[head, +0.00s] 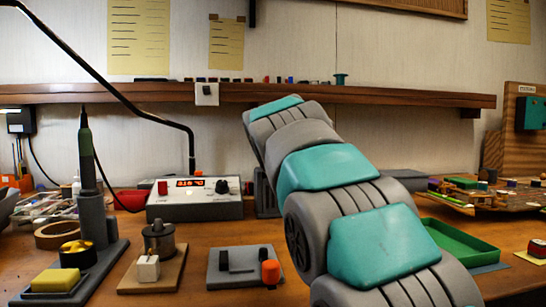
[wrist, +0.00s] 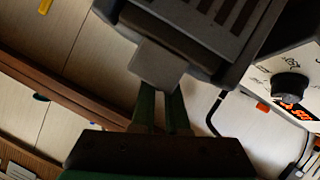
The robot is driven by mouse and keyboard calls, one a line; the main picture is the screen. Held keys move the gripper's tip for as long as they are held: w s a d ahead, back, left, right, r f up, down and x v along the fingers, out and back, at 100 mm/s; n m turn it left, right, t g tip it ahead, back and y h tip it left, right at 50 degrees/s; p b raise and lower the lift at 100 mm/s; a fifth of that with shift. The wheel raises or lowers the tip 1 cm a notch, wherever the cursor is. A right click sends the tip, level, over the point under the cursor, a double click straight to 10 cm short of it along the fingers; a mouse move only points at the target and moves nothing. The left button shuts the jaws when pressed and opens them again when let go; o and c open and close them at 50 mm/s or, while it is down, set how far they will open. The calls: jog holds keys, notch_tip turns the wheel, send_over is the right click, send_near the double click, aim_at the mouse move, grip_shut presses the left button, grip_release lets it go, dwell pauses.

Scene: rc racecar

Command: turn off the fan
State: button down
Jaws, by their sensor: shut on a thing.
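In the wrist view the dark slotted housing, which looks like the fan (wrist: 225,18), fills the upper middle. A lighter grey block (wrist: 157,64) sticks out from its near edge; it may be the fan's switch. My gripper (wrist: 163,92) has its two green fingers shut on this block, with the tips at its lower end. In the head view my arm hides the gripper and most of the fan; a grey ribbed edge (head: 265,193) beside the arm may be part of it.
A control box with an orange display (head: 195,199) stands left of my arm; its black knob shows in the wrist view (wrist: 291,86). A soldering iron in its stand (head: 92,205) is at left. A green tray (head: 458,240) lies at right. A wooden shelf (head: 380,96) runs above.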

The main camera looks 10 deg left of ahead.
dwell(0.3)
jog(key=c, duration=1.2)
grip_release()
jog(key=shift+s+r, duration=0.1)
jog(key=shift+s, duration=0.05)
jog(key=v, duration=0.7)
jog(key=shift+s+b, duration=0.25)
jog(key=shift+b, duration=0.1)
